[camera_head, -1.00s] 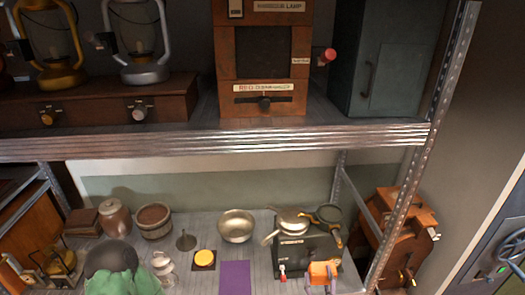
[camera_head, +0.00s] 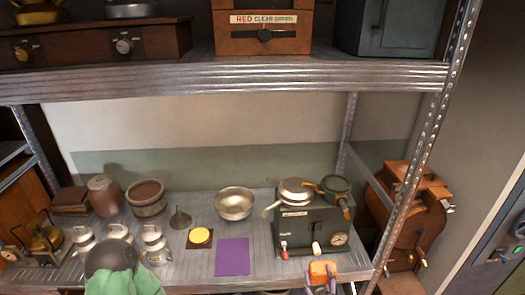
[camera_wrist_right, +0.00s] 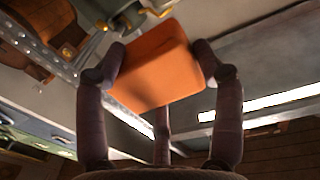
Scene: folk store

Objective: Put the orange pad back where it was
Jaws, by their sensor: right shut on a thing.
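The orange pad (camera_head: 323,271) is held by my right gripper (camera_head: 322,284) in front of the lower shelf, below the green stove box. In the right wrist view the orange pad (camera_wrist_right: 153,66) is a rounded block, tilted, with the fingers of my right gripper (camera_wrist_right: 155,75) shut on its sides. A flat purple pad (camera_head: 232,257) lies on the lower shelf (camera_head: 196,265), left of the held pad. A dark square pad with a yellow disc (camera_head: 200,237) lies further left. My left gripper is not seen.
The green stove box (camera_head: 308,232) carries pans, with a red-tipped knob (camera_head: 284,249) at its front. A metal upright (camera_head: 415,170) bounds the shelf at right. A dark round object with green cloth (camera_head: 115,268) is at lower left.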

